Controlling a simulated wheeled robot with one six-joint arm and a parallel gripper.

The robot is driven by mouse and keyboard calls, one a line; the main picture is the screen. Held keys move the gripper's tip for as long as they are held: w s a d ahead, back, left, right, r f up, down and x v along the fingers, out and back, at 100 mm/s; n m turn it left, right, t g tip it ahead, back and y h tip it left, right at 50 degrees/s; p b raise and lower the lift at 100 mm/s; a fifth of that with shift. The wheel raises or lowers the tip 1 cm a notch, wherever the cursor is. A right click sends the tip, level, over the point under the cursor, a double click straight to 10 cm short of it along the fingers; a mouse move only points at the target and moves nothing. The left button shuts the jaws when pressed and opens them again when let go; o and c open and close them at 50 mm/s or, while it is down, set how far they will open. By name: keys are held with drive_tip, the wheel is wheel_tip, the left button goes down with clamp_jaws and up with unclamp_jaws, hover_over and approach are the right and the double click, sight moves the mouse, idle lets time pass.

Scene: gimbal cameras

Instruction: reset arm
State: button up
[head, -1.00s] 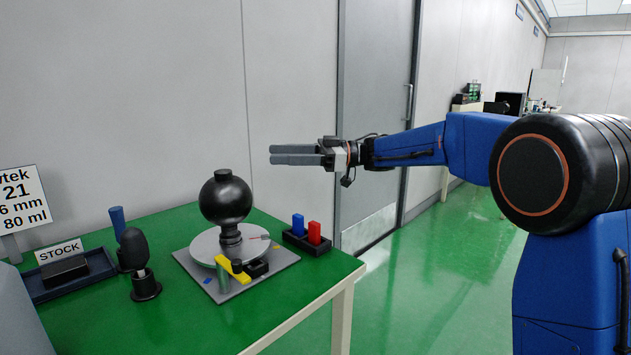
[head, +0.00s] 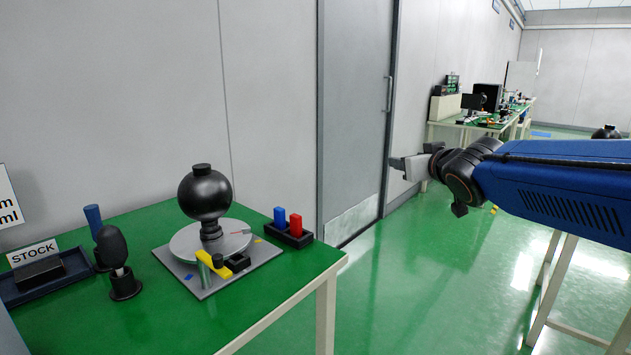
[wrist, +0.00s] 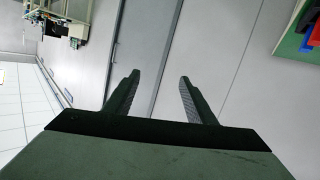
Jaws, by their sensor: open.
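My gripper (head: 398,164) is in the air to the right of the green table, in front of the grey door. In the wrist view its two dark fingers (wrist: 155,95) stand well apart with nothing between them, so it is open and empty. The wrist view is tilted and shows the wall and door beyond the fingers. My blue arm reaches in from the right side of the head view.
The green table (head: 150,326) bears a black sphere (head: 205,193) on a round grey plate, a rack with blue and red blocks (head: 288,228), and a STOCK tray (head: 78,270). A bench (head: 440,124) stands far back.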

drive_tip(key=s+d+f+m+g, duration=0.1)
drive_tip(key=s+d+f+g, duration=0.1)
drive_tip(key=s+f, duration=0.7)
drive_tip(key=s+d+f+m+g+h, duration=0.1)
drive_tip(key=s+f+g, duration=0.4)
drive_tip(key=s, duration=0.8)
drive_tip(key=s+d+f+g+h, duration=0.1)
drive_tip(key=s+d+f+g, duration=0.2)
drive_tip(key=s+f, duration=0.9)
drive_tip(key=shift+d+f+m+g, duration=0.15)
drive_tip(key=shift+f+m+g, duration=0.15)
drive_tip(key=shift+m, duration=0.1)
